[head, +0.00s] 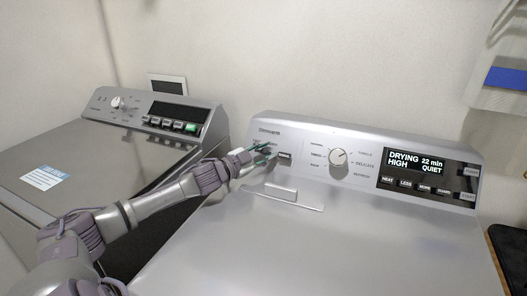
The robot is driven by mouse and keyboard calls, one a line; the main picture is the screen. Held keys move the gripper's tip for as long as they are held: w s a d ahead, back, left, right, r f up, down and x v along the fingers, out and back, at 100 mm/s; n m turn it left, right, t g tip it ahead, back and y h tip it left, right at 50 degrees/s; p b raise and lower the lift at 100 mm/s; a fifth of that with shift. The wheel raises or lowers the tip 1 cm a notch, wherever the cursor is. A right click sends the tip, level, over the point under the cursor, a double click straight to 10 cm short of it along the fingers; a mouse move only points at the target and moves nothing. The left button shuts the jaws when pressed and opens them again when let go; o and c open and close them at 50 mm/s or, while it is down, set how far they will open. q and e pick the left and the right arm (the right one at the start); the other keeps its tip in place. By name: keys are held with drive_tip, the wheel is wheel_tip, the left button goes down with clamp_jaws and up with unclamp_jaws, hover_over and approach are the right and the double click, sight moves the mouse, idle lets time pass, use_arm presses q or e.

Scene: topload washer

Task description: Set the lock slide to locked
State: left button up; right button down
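My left gripper (264,153) reaches in from the left to the left end of the right machine's control panel (338,142). Its two teal-tipped fingers show a gap between them, and I see nothing clearly held. A small dark rectangular control (285,155) sits on the panel just right of the fingertips. I cannot tell whether it is the lock slide or a button. The fingers cover part of the panel and its labels there, so the slide's position cannot be read. My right gripper is not in view.
A round dial (338,157) and a lit display (418,163) reading "DRYING HIGH 22 min QUIET" are further right, with buttons below. A raised bar (290,194) lies below the panel. A second machine (95,150) stands at left. The right machine's broad top is clear.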

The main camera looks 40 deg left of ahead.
sight(264, 153)
use_arm(q)
drive_tip(key=shift+s+f, duration=0.1)
drive_tip(key=shift+s, duration=0.05)
idle(0.3)
drive_tip(key=shift+s, duration=0.25)
drive_tip(key=shift+s+a+f, duration=0.1)
drive_tip(key=shift+s+a, duration=0.1)
drive_tip(key=shift+s, duration=1.1)
drive_tip(key=shift+s+a, duration=0.2)
drive_tip(key=shift+s, duration=1.05)
drive_tip(key=shift+s+a, duration=0.2)
drive_tip(key=shift+s, duration=0.85)
